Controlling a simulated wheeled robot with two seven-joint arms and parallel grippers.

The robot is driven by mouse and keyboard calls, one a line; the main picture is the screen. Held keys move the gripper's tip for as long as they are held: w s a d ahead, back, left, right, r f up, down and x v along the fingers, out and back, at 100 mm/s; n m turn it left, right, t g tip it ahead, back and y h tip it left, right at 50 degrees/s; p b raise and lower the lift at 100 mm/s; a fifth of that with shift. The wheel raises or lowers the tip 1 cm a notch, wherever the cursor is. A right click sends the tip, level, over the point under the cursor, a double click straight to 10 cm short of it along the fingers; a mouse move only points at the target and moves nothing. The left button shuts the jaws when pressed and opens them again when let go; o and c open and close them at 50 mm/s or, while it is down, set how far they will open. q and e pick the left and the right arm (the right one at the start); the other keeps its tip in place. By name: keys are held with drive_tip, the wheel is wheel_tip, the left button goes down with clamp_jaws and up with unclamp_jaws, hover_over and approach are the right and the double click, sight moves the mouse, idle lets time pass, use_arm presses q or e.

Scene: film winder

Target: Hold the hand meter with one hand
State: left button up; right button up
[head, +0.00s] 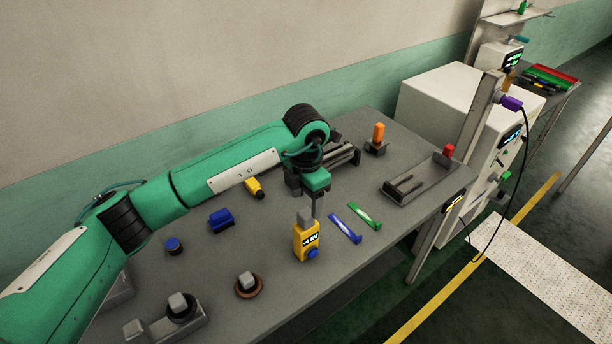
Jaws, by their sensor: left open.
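The hand meter (306,242) is a yellow handheld box with a small dark display, a blue knob and a grey top. It stands near the front edge of the grey table, in the middle of the head view. My left gripper (315,208) points down from the green arm, just above and behind the meter's grey top. The gripper is open. My right gripper is not in view.
A blue strip tool (345,229) and a green one (364,215) lie right of the meter. A dark tray (421,180), an orange-handled piece (378,133), a blue block (221,221) and a copper-ringed knob (249,285) stand around. White cabinets (440,108) stand beyond the table's right end.

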sight(306, 213)
use_arm(q)
drive_tip(key=f, duration=0.1)
drive_tip(key=f+p, duration=0.1)
drive_tip(key=f, duration=0.3)
drive_tip(key=shift+s+f+p, duration=0.2)
drive_tip(key=shift+s+p, duration=0.05)
drive_tip(key=shift+p, duration=0.15)
drive_tip(key=shift+w+f, duration=0.15)
drive_tip(key=shift+f, duration=0.8)
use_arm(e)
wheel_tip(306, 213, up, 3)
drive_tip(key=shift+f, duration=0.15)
use_arm(q)
drive_tip(key=shift+c, duration=0.2)
drive_tip(key=c, duration=1.1)
drive_tip(key=o, duration=0.3)
drive_tip(key=shift+c, duration=1.1)
drive_tip(key=shift+r, duration=0.1)
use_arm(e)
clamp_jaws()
